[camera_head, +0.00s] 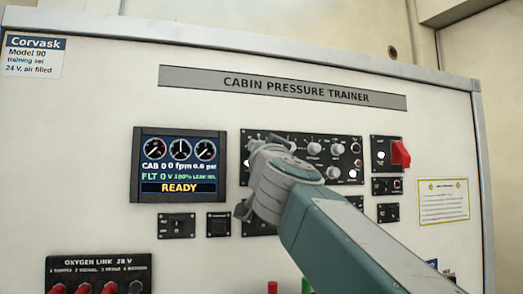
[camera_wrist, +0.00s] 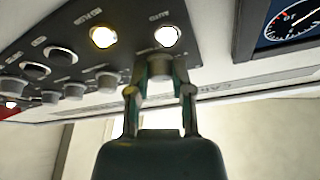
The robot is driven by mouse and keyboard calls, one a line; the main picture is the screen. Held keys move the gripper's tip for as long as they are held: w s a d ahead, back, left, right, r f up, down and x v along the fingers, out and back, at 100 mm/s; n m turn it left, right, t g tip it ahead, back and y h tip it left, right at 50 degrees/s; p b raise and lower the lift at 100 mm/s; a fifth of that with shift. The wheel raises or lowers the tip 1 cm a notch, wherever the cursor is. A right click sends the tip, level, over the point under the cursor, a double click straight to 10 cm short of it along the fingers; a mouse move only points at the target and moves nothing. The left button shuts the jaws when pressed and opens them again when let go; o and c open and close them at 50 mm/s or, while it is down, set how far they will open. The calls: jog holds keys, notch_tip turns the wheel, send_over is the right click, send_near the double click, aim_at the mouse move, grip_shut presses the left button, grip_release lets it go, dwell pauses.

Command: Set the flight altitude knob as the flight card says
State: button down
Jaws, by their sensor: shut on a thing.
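My gripper (camera_wrist: 160,84) is shut on a small grey knob (camera_wrist: 161,67) at the display end of the dark control panel (camera_wrist: 128,58), just below a lit lamp marked AUTO. The knob's label and pointer are hidden, so I cannot tell its setting. The display (camera_head: 180,166) shows CAB 0, FLT 0 and READY. A yellow-edged card (camera_head: 443,202) is at the right; its text is too small to read.
Several other knobs, such as one (camera_wrist: 70,91), sit close along the same panel. A red switch cover (camera_head: 400,154) stands out at the right. Red plugs (camera_head: 84,288) stick out at the lower left. The board below the display has small switches (camera_head: 177,225).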

jog(key=m+g+h, duration=0.1)
jog(key=m+h, duration=0.1)
jog(key=m, duration=0.2)
jog(key=m+g+h, duration=0.1)
jog(key=m, duration=0.4)
jog(key=m+g+h, duration=0.1)
jog(key=m+h, duration=0.1)
jog(key=m, duration=0.3)
jog(key=shift+a+h, duration=0.3)
jog(key=shift+m, duration=0.4)
jog(key=shift+w, duration=0.1)
jog(key=c, duration=0.5)
grip_release()
jog(key=shift+s+r, duration=0.1)
jog(key=shift+s, duration=0.1)
